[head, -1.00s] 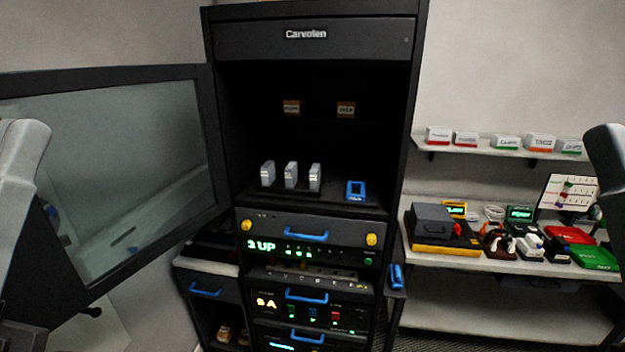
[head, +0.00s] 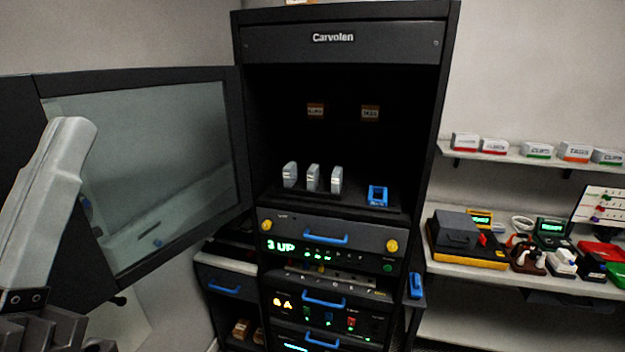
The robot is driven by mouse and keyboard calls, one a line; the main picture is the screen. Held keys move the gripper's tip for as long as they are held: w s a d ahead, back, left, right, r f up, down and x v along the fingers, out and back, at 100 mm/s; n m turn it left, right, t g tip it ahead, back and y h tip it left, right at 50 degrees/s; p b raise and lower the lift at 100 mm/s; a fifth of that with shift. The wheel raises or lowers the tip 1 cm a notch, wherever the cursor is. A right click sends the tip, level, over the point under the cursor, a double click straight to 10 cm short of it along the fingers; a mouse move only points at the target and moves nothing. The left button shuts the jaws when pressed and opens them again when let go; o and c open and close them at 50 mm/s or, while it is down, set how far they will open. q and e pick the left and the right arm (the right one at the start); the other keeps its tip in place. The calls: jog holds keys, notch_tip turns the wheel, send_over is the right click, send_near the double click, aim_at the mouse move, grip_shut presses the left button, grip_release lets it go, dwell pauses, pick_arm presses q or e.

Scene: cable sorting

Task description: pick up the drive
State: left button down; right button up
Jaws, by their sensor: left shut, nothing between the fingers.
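Three pale grey upright blocks stand in a row on a dark base inside the open black cabinet: the left block (head: 289,175), the middle block (head: 313,178) and the right block (head: 336,179). They look like drives, but their labels are too small to read. A blue open-framed holder (head: 377,195) sits to their right on the same shelf. My left gripper (head: 62,338) is at the lower left edge, partly cut off, well to the left of the cabinet. It is shut and empty. My right gripper is out of view.
The cabinet's glass door (head: 150,170) stands open on the left, between my left arm and the shelf. Rack units with blue handles (head: 325,239) fill the cabinet below. A bench (head: 470,277) with several devices stands right. The cabinet's upper space is largely clear.

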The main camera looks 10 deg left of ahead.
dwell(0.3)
pick_arm(q)
jog(key=shift+c, duration=2.2)
grip_release()
